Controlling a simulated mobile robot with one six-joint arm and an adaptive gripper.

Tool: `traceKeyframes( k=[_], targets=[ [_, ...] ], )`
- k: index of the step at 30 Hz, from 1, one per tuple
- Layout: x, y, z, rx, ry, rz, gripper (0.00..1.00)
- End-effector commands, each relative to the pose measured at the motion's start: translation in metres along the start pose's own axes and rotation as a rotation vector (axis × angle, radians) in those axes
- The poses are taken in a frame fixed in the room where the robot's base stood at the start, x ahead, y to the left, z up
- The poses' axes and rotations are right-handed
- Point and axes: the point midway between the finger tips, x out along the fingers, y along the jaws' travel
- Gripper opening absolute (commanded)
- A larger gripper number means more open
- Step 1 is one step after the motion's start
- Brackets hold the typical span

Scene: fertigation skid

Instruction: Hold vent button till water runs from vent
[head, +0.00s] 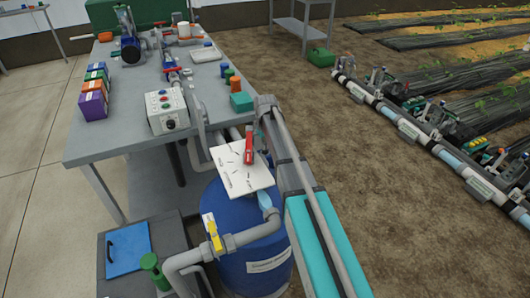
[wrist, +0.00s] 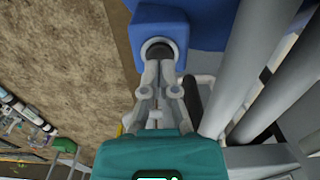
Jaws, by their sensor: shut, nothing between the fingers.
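In the wrist view, my gripper (wrist: 158,66) is shut, its fingers together and empty. The fingertips point at a round black button (wrist: 160,50) in a pale ring on a blue block (wrist: 160,18). The tips overlap the button's lower edge in the picture; I cannot tell whether they touch it or press it in. I cannot make out my gripper or this blue block in the head view. I see no running water in either view, and I cannot pick out the vent outlet.
In the head view, a blue tank (head: 240,270) stands below grey piping with a yellow valve handle (head: 214,236). A tilted white panel (head: 226,160) bears a red handle (head: 249,150). A grey control box (head: 168,112) sits on the bench (head: 120,140). Bare soil (head: 380,190) lies right.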

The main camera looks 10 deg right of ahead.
Motion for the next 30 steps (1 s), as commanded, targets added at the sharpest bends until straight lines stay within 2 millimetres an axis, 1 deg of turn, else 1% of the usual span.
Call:
traceKeyframes(
  k=[30],
  targets=[
    [0.015,0.000,0.000,0.000,0.000,0.000,0.00]
  ],
)
